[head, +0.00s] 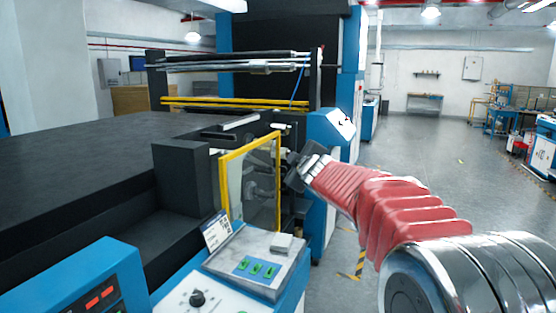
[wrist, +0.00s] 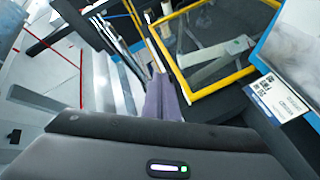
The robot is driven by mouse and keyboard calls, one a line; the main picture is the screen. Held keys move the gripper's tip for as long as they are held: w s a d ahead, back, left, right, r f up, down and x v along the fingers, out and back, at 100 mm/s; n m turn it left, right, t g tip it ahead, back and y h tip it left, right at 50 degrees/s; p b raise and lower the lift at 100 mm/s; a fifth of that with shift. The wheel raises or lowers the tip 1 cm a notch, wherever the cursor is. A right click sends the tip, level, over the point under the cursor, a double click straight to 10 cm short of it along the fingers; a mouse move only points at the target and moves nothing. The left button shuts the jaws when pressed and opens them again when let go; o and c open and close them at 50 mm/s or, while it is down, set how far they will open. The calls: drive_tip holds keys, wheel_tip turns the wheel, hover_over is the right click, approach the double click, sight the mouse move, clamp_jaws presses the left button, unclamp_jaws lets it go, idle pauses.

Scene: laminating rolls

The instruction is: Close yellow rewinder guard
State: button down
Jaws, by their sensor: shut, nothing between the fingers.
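The yellow rewinder guard (head: 250,145) is a clear panel in a yellow frame. It stands upright at the middle of the head view, angled out from the dark machine, with rollers and metal parts seen through it. In the wrist view its yellow frame (wrist: 220,84) fills the upper right. My gripper (head: 293,162) is just right of the guard's right post in the head view; its tips are hard to make out against the dark machine. In the wrist view its fingers (wrist: 160,85) are together and empty, left of the frame. Whether they touch the frame cannot be told.
A control console (head: 262,262) with green switches and a label plate (head: 216,232) stands in front of the guard. A blue panel with red displays (head: 95,290) is at lower left. A large black machine bed (head: 80,170) fills the left. Open floor (head: 430,170) lies right.

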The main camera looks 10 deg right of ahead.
drive_tip(key=s+d+f+m+g+h, duration=0.1)
drive_tip(key=s+d+m+h, duration=0.1)
drive_tip(key=s, duration=0.4)
drive_tip(key=s+d+f+m+g+h, duration=0.1)
drive_tip(key=s+d+m, duration=0.15)
drive_tip(key=s, duration=0.35)
drive_tip(key=s+f+m+g, duration=0.2)
drive_tip(key=s+f, duration=0.4)
drive_tip(key=s, duration=0.6)
drive_tip(key=s+a+f+m+g, duration=0.1)
drive_tip(key=s+f+m+g, duration=0.2)
drive_tip(key=s+f, duration=0.4)
drive_tip(key=s+a+f+m+g+y, duration=0.1)
drive_tip(key=s+f+m+g, duration=0.2)
drive_tip(key=s, duration=1.6)
wheel_tip(320, 180, down, 4)
drive_tip(key=shift+a+f+g, duration=0.15)
drive_tip(key=shift+g, duration=0.25)
drive_tip(key=shift+s, duration=0.15)
